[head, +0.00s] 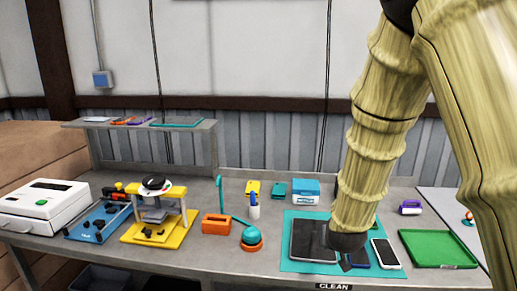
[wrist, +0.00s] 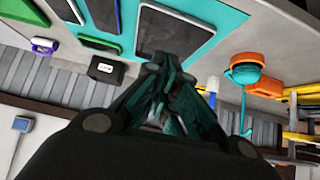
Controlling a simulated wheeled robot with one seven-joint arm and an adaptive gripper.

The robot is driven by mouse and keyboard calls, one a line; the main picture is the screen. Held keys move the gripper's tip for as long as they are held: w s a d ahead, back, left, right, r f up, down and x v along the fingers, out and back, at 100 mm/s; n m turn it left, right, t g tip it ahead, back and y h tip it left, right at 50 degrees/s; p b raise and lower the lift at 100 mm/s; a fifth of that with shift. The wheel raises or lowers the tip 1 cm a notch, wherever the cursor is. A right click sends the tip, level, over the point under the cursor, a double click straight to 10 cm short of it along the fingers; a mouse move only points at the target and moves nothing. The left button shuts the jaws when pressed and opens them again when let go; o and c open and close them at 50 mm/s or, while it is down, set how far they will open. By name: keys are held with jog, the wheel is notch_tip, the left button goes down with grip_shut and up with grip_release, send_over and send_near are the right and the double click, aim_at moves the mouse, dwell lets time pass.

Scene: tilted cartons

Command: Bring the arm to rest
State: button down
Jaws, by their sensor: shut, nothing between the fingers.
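My arm reaches down from the upper right in the head view. A dark tablet (head: 306,239) lies on the mat just left of the gripper. A white-edged phone (head: 385,253) lies just to the right. Whether the fingertips touch anything cannot be told.
A green tray (head: 438,248) lies right of the mat. An orange-based teal dome (head: 251,238), an orange block (head: 216,223), a yellow fixture (head: 155,232), a blue tray (head: 97,222) and a white machine (head: 45,205) stand to the left. A teal-and-white box (head: 305,191) and a shelf (head: 190,126) are behind.

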jog(key=s+d+f+g+b, duration=0.1)
jog(key=s+f+b, duration=0.1)
jog(key=s+f, duration=0.6)
jog(key=s+f+g+b, duration=0.1)
jog(key=s+f+g, duration=0.15)
jog(key=f, duration=0.85)
jog(key=s+d+f+g+b, duration=0.1)
jog(key=s+f+b, duration=0.1)
jog(key=s+f, duration=0.6)
jog(key=s+f+n+g+y+b, duration=0.1)
jog(key=s+f+g+b, duration=0.3)
jog(key=s+f, duration=1.6)
jog(key=s, duration=0.4)
jog(key=shift+s+f+g, duration=0.35)
jog(key=shift+s, duration=0.05)
